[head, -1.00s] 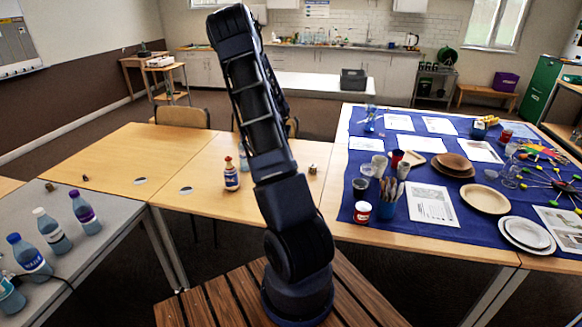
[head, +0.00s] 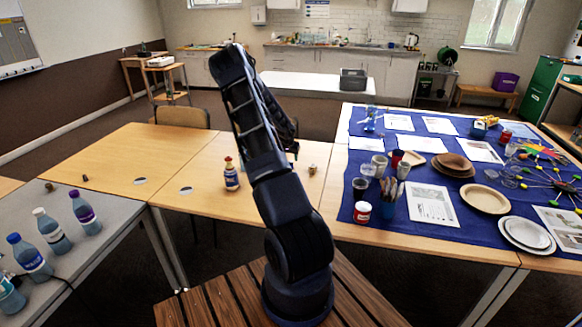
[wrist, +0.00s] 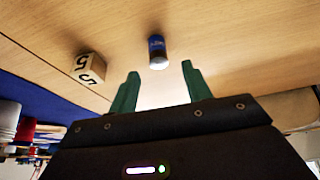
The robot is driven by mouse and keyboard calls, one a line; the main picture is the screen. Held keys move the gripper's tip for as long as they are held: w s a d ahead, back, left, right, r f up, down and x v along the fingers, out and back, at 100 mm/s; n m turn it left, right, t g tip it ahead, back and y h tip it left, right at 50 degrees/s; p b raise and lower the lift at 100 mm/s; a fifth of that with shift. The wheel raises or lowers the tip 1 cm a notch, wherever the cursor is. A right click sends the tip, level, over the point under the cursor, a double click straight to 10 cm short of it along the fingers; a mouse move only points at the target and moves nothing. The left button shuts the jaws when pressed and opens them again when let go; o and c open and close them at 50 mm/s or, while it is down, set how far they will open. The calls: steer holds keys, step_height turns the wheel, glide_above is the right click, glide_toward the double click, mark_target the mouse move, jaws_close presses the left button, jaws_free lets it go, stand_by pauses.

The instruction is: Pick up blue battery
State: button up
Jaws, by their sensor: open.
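A small blue battery (wrist: 157,52), with a pale end facing me, stands out on the wooden table in the wrist view. My gripper (wrist: 160,72) is open, with its two green fingers spread. The battery appears between and just beyond the fingertips, apart from both. In the head view my arm hides the battery, and most of the gripper is hidden too.
A wooden number cube (wrist: 90,68) lies left of the battery; it also shows in the head view (head: 312,169). A red-capped bottle (head: 231,175) stands left of my arm. A blue cloth (head: 400,233) with cups and plates covers the right table.

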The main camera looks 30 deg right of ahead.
mark_target(291, 162)
steer(key=x, duration=0.3)
steer(key=shift+s+a+f, duration=0.15)
steer(key=shift+s+f, duration=0.05)
steer(key=shift+f, duration=0.25)
steer(key=shift+x, duration=0.75)
steer(key=shift+w, duration=0.1)
jaws_close()
steer(key=shift+r, duration=0.15)
